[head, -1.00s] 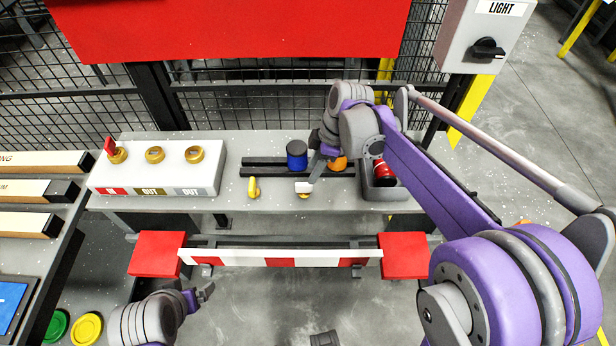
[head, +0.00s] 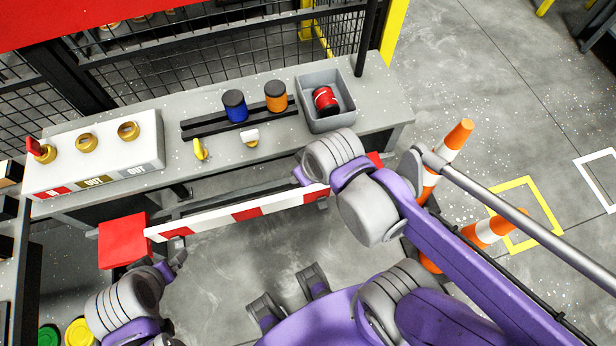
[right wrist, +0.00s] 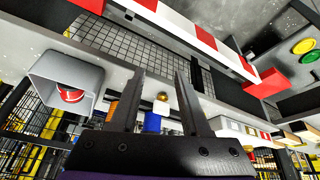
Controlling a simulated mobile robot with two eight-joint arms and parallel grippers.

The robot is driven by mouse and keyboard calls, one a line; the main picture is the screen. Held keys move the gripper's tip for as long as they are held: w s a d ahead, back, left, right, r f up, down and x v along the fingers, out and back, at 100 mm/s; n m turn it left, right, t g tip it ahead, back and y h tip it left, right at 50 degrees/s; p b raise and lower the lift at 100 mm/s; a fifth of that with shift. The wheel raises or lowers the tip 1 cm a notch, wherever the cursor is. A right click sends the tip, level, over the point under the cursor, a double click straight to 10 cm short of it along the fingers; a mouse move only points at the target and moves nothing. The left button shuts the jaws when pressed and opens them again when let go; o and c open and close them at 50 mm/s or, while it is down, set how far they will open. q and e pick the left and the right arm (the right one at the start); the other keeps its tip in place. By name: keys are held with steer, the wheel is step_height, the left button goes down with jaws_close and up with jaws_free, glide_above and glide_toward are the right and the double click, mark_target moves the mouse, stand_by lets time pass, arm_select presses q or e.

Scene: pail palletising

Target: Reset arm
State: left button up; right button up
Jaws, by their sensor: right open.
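My right arm is folded in front of the table in the head view, its gripper hidden behind the wrist. In the right wrist view, my right gripper (right wrist: 160,72) is open, with nothing between its fingers. My left gripper (head: 178,258) is low at the left, below the striped barrier and clear of the table; its jaw opening is unclear. A blue pail (head: 235,107) and an orange pail (head: 275,97) stand on black rails (head: 205,128). A red pail (head: 325,101) lies tilted in a grey bin (head: 345,117).
A red-and-white barrier (head: 240,216) runs along the table front, near my right wrist. A white box (head: 100,155) with brass rings stands at the table's left. Yellow (head: 200,150) and white (head: 250,137) handles sit before the rails. Orange-and-white cones (head: 490,230) stand at the right.

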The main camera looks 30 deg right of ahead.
steer(key=shift+s+d+f+m+t, duration=0.15)
steer(key=shift+s+f+m+t, duration=0.15)
steer(key=shift+s+f+m, duration=0.65)
steer(key=shift+w+r+p, duration=0.2)
steer(key=shift+r+p, duration=0.25)
steer(key=shift+r, duration=0.15)
steer(key=shift+w+r+p, duration=0.15)
steer(key=shift+r+p, duration=0.3)
steer(key=shift+r, duration=0.1)
steer(key=shift+s, duration=0.1)
